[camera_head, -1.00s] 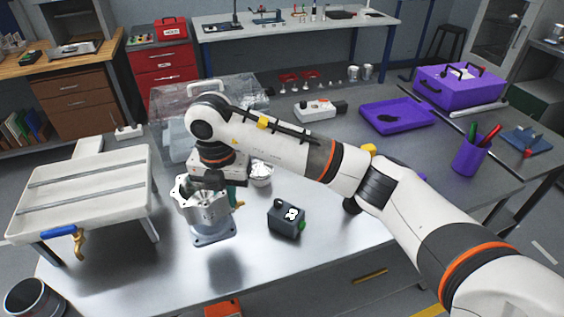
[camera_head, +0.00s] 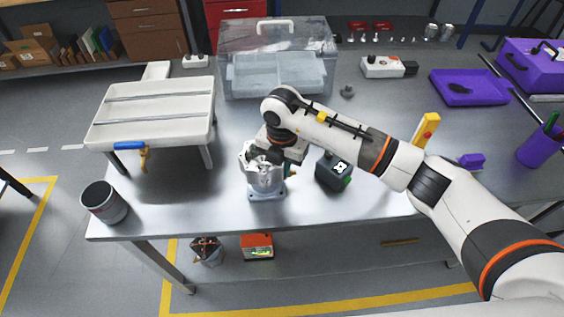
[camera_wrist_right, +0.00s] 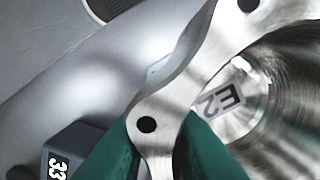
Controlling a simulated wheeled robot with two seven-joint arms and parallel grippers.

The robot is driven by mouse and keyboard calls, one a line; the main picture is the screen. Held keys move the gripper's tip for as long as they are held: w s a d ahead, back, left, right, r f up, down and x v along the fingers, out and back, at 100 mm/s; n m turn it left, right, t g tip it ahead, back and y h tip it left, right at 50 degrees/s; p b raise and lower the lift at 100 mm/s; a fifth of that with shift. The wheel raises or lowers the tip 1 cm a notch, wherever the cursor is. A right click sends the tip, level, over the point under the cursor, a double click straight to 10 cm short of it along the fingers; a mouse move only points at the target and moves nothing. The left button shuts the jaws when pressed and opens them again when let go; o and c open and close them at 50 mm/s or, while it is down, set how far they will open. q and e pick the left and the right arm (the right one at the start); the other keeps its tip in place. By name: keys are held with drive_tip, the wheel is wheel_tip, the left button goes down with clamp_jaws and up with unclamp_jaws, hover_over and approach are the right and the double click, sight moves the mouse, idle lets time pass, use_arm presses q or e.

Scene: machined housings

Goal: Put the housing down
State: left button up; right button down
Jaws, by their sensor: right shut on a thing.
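The housing (camera_head: 266,184) is a silvery machined part with an open round top and a bluish square base flange. It stands upright over the metal table, near its front edge. My right gripper (camera_head: 270,157) is shut on the housing's upper rim. In the right wrist view, the green fingertips (camera_wrist_right: 165,150) close on both sides of the thin metal rim, and a label reading "E2" shows inside the shiny bore (camera_wrist_right: 260,110). I cannot tell whether the base touches the table. My left gripper is not in view.
A dark box (camera_head: 333,170) with a number label stands just right of the housing. A white raised tray (camera_head: 155,112) is to the left, with a dark cup (camera_head: 104,203) at the table corner. A clear bin (camera_head: 277,60) stands behind. The table's front strip (camera_head: 200,222) is bare.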

drive_tip(key=shift+a, duration=0.1)
drive_tip(key=c, duration=1.3)
unclamp_jaws()
drive_tip(key=shift+c, duration=0.2)
drive_tip(key=shift+r, duration=0.1)
wheel_tip(320, 180, up, 11)
drive_tip(key=b, duration=0.3)
drive_tip(key=shift+r+b, duration=0.3)
drive_tip(key=shift+r, duration=0.25)
